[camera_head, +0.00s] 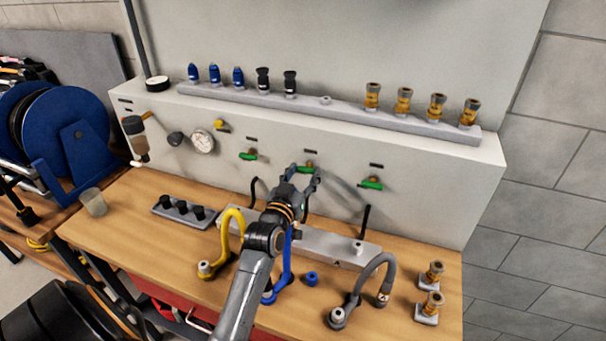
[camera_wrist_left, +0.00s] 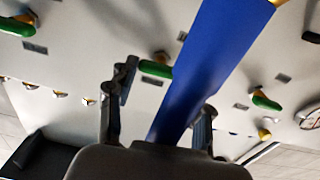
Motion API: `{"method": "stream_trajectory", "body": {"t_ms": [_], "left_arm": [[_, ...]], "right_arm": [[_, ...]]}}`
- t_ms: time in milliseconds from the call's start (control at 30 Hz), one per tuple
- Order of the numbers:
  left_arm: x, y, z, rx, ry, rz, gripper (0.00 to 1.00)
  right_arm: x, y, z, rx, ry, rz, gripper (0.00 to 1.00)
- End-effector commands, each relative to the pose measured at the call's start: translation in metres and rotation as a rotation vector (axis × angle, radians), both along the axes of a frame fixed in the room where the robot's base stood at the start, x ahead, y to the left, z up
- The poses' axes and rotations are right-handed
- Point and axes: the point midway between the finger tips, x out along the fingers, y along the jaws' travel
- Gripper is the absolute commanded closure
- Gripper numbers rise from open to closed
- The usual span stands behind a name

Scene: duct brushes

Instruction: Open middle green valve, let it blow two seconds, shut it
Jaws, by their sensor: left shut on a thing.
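The middle green valve (camera_head: 307,167) is on the pale front panel, between the left green valve (camera_head: 248,155) and the right green valve (camera_head: 372,184). My left gripper (camera_head: 305,174) is at the middle valve, with its fingers on either side of the green handle, shut on it. In the left wrist view, the middle valve's handle (camera_wrist_left: 156,69) shows beside one finger. A wide blue hose (camera_wrist_left: 210,65) crosses that view and hides part of the handle and the space between the fingers. My right gripper is not in view.
A yellow hose (camera_head: 234,218), the blue hose (camera_head: 284,268) and a grey hose (camera_head: 362,277) stand on the wooden bench (camera_head: 150,230) below the panel. A pressure gauge (camera_head: 203,141) is left of the valves. Brass fittings (camera_head: 430,305) stand at the bench's right end.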

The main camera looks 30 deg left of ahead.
Motion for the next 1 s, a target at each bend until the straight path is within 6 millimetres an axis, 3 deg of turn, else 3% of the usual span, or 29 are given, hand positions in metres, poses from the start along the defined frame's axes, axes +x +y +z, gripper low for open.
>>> {"method": "stream_trajectory", "body": {"t_ms": [267, 1000], "left_arm": [[0.0, 0.0, 0.002, -0.162, -0.037, 0.0, 0.81], [0.0, 0.002, 0.0, -0.84, -0.202, 0.001, 0.81]], "right_arm": [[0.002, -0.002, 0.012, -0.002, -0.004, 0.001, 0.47], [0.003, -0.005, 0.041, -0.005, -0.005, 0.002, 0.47]]}}
